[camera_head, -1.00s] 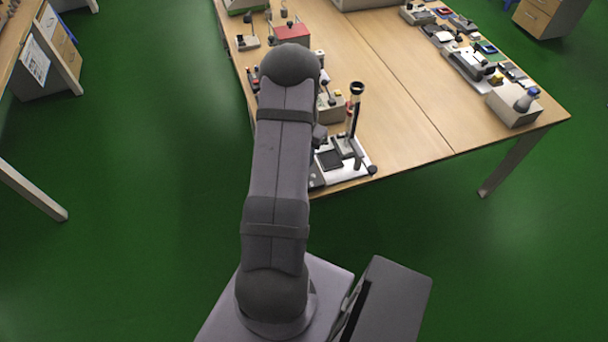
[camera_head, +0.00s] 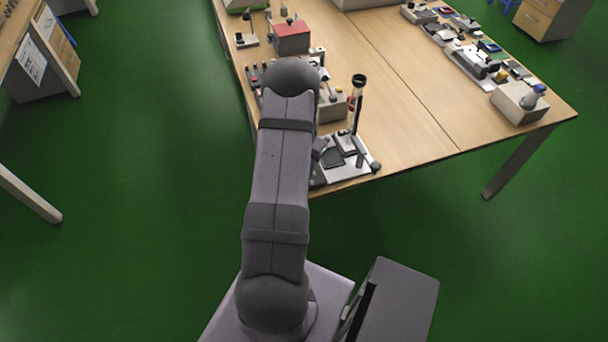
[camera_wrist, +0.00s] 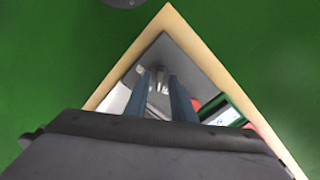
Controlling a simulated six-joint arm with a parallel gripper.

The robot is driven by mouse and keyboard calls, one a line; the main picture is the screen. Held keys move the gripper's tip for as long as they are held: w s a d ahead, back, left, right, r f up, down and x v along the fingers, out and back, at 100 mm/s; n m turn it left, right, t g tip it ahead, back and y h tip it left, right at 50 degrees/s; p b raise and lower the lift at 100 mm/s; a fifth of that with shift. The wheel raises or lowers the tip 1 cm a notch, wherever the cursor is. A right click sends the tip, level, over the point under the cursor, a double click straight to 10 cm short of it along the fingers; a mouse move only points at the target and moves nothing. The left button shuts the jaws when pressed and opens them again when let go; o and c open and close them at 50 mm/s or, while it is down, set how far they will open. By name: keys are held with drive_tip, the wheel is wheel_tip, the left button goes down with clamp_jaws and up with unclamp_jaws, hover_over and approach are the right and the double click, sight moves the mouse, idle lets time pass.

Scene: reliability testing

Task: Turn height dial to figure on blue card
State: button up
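In the wrist view, my gripper (camera_wrist: 160,76) points at a table corner. Its two blue-grey fingers are apart, and small grey metallic parts show in and beyond the gap; I cannot tell whether they touch. A dark plate (camera_wrist: 184,50) lies beyond the fingertips. In the head view, my arm hides most of the gripper. At the near table corner is a white-based device (camera_head: 352,168) with a dark square pad and a tall post with a black ring top (camera_head: 358,80). I cannot make out which part is the height dial. No blue card can be told for certain.
A red box (camera_head: 292,38) and a beige box (camera_head: 331,108) stand farther back on the wooden table (camera_head: 410,110). Several small devices line its right side, with a pale box (camera_head: 519,103) near the right corner. The table's middle is clear.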

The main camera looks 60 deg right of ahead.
drive_tip(key=shift+c, duration=0.6)
clamp_jaws()
drive_tip(key=shift+n, duration=2.5)
drive_tip(key=shift+o, duration=0.6)
unclamp_jaws()
drive_tip(key=shift+r, duration=0.1)
